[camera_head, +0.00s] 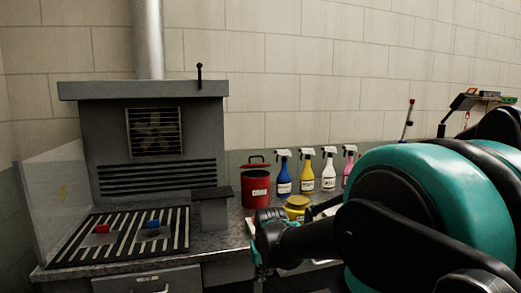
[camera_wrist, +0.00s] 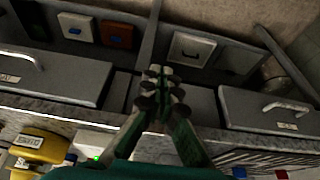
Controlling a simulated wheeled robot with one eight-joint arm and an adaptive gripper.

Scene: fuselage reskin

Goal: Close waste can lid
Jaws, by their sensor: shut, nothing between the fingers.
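The red waste can (camera_head: 256,192) stands on the counter right of the grey cabinet, with a pale label on its front. Its red lid (camera_head: 257,158) appears raised above the rim, with a dark gap below it. My gripper (camera_head: 261,268) points down in front of the counter edge, lower than the can and apart from it. In the wrist view my gripper's fingertips (camera_wrist: 159,72) are together with nothing between them. The can is not seen in the wrist view.
Spray bottles (camera_head: 306,170) stand right of the can. A yellow container (camera_head: 297,203) stands close to my arm. A grey hooded cabinet (camera_head: 150,140) with a slatted grille fills the left. Drawers with handles (camera_wrist: 288,107) lie below the counter edge.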

